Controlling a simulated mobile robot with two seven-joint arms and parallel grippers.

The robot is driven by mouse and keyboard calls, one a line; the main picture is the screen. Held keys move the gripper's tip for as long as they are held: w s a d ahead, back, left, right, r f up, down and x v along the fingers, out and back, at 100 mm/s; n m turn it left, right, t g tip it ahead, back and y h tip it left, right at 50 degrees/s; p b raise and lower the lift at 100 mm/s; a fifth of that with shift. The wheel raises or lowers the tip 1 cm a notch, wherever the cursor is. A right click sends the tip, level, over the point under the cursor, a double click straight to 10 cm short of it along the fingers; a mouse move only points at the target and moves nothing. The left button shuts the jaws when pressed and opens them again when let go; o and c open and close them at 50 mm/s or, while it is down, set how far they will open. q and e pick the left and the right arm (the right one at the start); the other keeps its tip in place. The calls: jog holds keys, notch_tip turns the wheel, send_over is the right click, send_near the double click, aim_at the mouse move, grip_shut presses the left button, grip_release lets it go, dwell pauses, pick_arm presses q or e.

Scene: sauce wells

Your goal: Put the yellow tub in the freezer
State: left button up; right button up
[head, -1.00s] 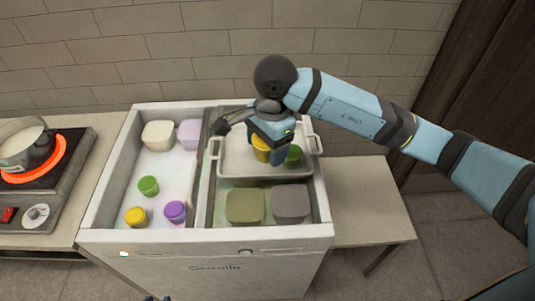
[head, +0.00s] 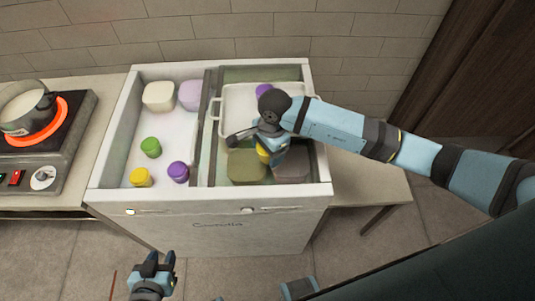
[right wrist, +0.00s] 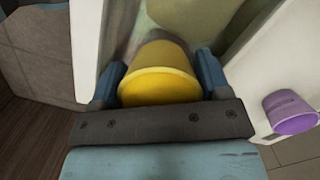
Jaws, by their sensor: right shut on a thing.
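The yellow tub (head: 262,155) is in my right gripper (head: 270,146), which is shut on it above the front right part of the white chest freezer (head: 262,226). The right wrist view shows the yellow tub (right wrist: 160,86) between the two blue fingers. The freezer's left bay (head: 135,122) is open from above. Its right half seems covered by a tinted pane with a dark frame (head: 203,135). My left gripper (head: 157,263) is low in front of the freezer, empty, with its fingers apart.
The left bay holds a green tub (head: 151,147), another yellow tub (head: 141,177), a purple tub (head: 178,171) and pale blocks (head: 158,96). A white handled tray (head: 232,105) with a purple tub (head: 263,89) is on the right half. A pot (head: 27,110) is on a glowing burner at left.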

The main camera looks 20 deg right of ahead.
aim_at(268, 157)
jog(key=shift+f, duration=1.75)
jog(key=o, duration=0.9)
jog(key=shift+r, duration=0.1)
jog(key=shift+o, duration=0.2)
jog(key=shift+r, duration=0.1)
